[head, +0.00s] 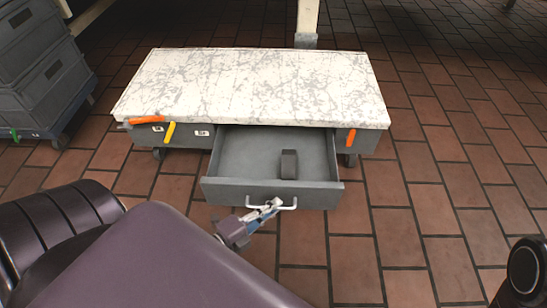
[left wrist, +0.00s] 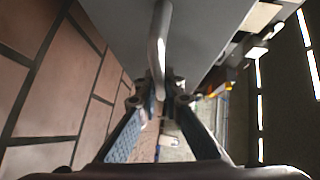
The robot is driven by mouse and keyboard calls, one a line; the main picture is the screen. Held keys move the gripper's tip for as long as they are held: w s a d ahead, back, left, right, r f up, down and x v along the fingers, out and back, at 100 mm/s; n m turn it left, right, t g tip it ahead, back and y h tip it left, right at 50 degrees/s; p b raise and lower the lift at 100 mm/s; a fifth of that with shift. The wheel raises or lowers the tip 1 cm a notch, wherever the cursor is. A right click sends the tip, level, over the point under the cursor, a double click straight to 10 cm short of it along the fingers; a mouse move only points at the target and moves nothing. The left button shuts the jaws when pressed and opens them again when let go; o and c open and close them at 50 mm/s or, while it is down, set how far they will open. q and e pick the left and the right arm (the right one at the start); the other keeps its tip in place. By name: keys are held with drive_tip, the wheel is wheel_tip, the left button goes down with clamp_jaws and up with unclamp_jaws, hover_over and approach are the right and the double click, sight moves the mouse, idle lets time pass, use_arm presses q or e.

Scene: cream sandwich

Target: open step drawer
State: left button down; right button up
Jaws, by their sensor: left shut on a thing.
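The grey step drawer (head: 232,188) is pulled out from under a low unit with a white marbled top (head: 250,85). A dark, small block-like thing (head: 289,164) is inside the drawer. The drawer's pale bar handle (head: 290,207) is on its front, and it also shows in the left wrist view (left wrist: 160,40). My right gripper is not in view.
Orange handles (head: 146,120) and a yellow one (head: 170,131) stick out at the unit's left front; another orange one (head: 350,138) is at its right. Grey stacked crates (head: 45,85) stand at the far left. The brick-tiled floor (head: 440,190) is clear on the right.

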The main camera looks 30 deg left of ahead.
use_arm(q)
drive_tip(key=shift+s+d, duration=0.15)
drive_tip(key=shift+s, duration=0.2)
drive_tip(key=c, duration=2.3)
unclamp_jaws()
drive_tip(key=shift+c, duration=0.2)
drive_tip(key=shift+s, duration=0.1)
drive_tip(key=v, duration=1.1)
drive_tip(key=shift+s, duration=0.35)
drive_tip(key=shift+r, duration=0.15)
